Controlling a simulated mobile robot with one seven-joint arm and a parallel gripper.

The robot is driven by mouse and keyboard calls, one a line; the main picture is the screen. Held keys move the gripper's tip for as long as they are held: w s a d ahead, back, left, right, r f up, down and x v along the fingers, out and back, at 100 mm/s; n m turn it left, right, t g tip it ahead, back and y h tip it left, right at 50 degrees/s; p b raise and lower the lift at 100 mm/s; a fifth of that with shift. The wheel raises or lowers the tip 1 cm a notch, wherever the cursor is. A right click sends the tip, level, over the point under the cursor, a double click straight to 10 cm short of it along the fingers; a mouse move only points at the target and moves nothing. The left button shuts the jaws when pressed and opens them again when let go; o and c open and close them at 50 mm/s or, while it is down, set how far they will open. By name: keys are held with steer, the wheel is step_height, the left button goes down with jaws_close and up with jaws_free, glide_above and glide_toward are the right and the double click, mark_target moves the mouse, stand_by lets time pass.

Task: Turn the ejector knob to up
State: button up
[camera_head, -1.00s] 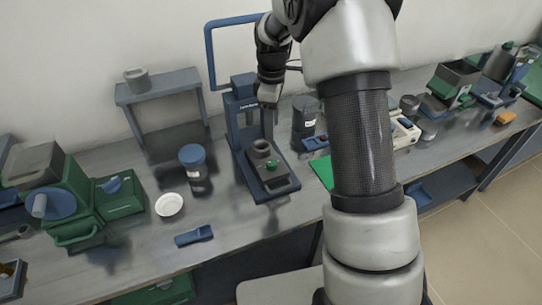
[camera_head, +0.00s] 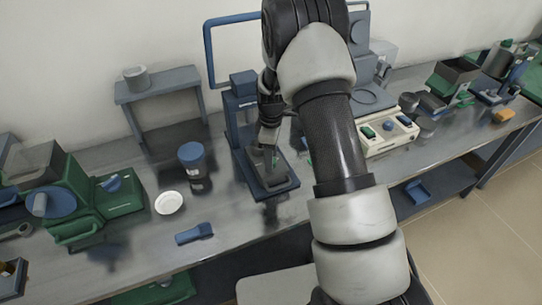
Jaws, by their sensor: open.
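A blue press (camera_head: 238,103) with an upright column and a flat base stands mid-bench. Its base tray (camera_head: 282,188) shows at the front. I cannot tell for sure which part is the ejector knob; the small green knob on the press's grey block is now hidden behind my gripper. My gripper (camera_head: 268,158) points down over the block, at the press base. It is open, but the fingers are small and dark here. I cannot tell whether they touch the block or stand around the knob.
A blue-capped jar (camera_head: 193,165), a white dish (camera_head: 169,203) and a blue tool (camera_head: 194,234) lie left of the press. A green machine (camera_head: 83,205) stands far left. A cream control box (camera_head: 388,137) is to the right. Bare bench lies in front of the press.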

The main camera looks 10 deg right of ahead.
steer(key=c, duration=1.1)
steer(key=shift+o, duration=0.2)
